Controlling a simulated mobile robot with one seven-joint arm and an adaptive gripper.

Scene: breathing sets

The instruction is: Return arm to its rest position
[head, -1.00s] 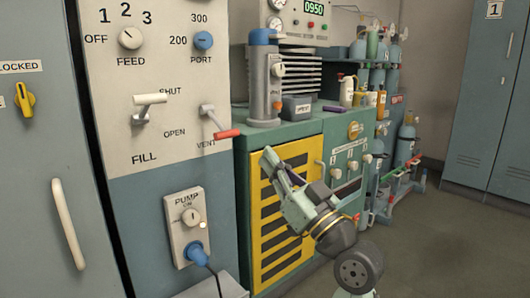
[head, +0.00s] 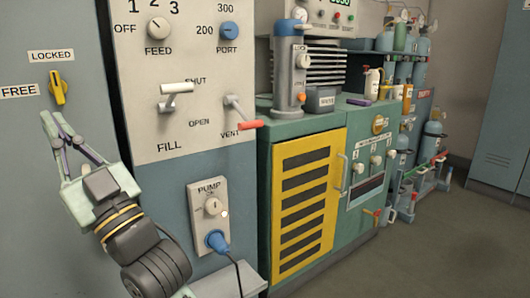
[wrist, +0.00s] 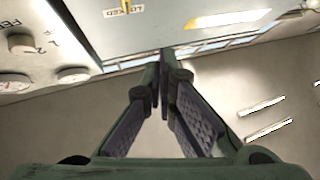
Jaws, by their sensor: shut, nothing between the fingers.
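My gripper (head: 53,126) is at the left in the head view, in front of the blue-grey cabinet door (head: 25,150). Its fingers are closed together at the tips and hold nothing. The tips show just below the yellow latch (head: 57,87) in the picture, apart from it. The latch handle stands upright between the LOCKED and FREE labels.
The panel with the fill lever (head: 176,89), red-tipped vent lever (head: 245,125) and pump switch (head: 213,206) is right of my arm. Beyond it are a green bench (head: 290,128) with a yellow slatted door (head: 302,205) and gas bottles (head: 433,135). Open floor lies at right.

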